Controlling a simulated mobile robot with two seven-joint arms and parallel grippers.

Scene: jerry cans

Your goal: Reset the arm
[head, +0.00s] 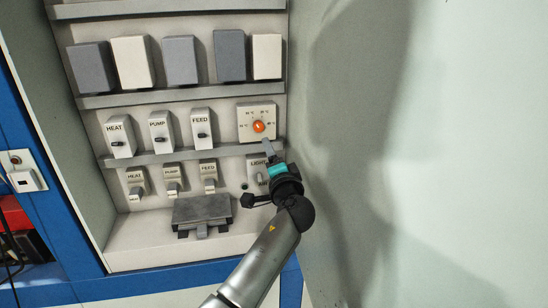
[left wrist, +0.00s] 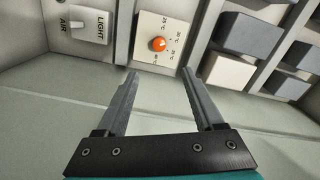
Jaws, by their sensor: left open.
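My left gripper (head: 267,148) reaches up to a panel, its fingertips just below the thermostat plate (head: 257,114) with an orange knob (head: 258,126). In the left wrist view the two fingers (left wrist: 159,72) are apart with nothing between them. The orange knob (left wrist: 158,44) shows just beyond the fingertips, and I see a gap between them and it. My left gripper partly covers the LIGHT switch (head: 258,169) in the head view; that switch (left wrist: 89,24) shows clearly in the left wrist view. My right gripper is not in view.
HEAT (head: 119,136), PUMP (head: 161,132) and FEED (head: 202,130) switches line the panel, with a second labelled row below. Grey and white boxes (head: 180,60) fill the shelf above. A grey block (head: 202,209) stands low. A pale wall (head: 440,150) borders the right.

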